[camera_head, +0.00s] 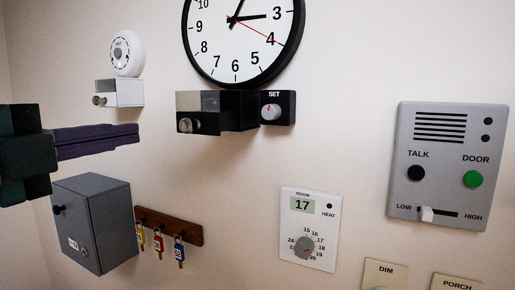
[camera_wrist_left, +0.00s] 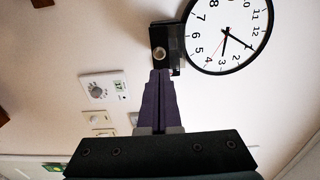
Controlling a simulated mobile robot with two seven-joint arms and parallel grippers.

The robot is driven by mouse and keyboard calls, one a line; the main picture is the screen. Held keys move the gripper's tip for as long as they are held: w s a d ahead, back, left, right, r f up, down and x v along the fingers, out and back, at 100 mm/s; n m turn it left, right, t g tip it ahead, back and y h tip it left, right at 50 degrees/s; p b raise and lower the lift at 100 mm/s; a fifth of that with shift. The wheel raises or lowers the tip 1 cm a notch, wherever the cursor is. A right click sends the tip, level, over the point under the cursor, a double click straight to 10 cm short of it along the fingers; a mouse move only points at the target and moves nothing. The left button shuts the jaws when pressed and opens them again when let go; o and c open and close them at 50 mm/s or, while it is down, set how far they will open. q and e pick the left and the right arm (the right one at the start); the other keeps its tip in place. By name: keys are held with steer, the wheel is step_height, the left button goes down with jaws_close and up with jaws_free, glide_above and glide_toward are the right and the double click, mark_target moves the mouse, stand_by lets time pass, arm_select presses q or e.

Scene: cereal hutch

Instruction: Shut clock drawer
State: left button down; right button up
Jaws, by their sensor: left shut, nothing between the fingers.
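The wall clock (camera_head: 243,30) has a black rim and a white face; it also shows in the left wrist view (camera_wrist_left: 226,33). Below it in the head view is the black clock drawer (camera_head: 206,123), with a round metal knob (camera_head: 185,125) on its front. The drawer sticks out from its housing (camera_head: 240,110), and part of its inside shows from above. My left gripper (camera_head: 138,135) is shut and empty, left of the drawer and apart from it in the head view. In the left wrist view its fingertips (camera_wrist_left: 161,72) point toward the drawer front (camera_wrist_left: 160,36). My right gripper is not in view.
A SET dial box (camera_head: 284,108) adjoins the drawer housing. A white box with a knob (camera_head: 122,93) is on the wall above my left gripper. A grey cabinet (camera_head: 108,225) and a key rack (camera_head: 190,231) are below. A thermostat (camera_head: 323,210) and intercom (camera_head: 407,195) are right.

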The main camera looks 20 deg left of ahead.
mark_target(183, 126)
arm_select(q)
steer(key=w, duration=0.6)
steer(key=shift+w+d+r+b, duration=0.2)
steer(key=shift+d+r+b, duration=0.05)
steer(key=shift+d+b, duration=0.1)
steer(key=shift+w+a+p, duration=0.15)
steer(key=shift+w+p, duration=0.15)
steer(key=shift+w, duration=0.05)
steer(key=shift+w+f, duration=0.25)
steer(key=shift+w, duration=0.25)
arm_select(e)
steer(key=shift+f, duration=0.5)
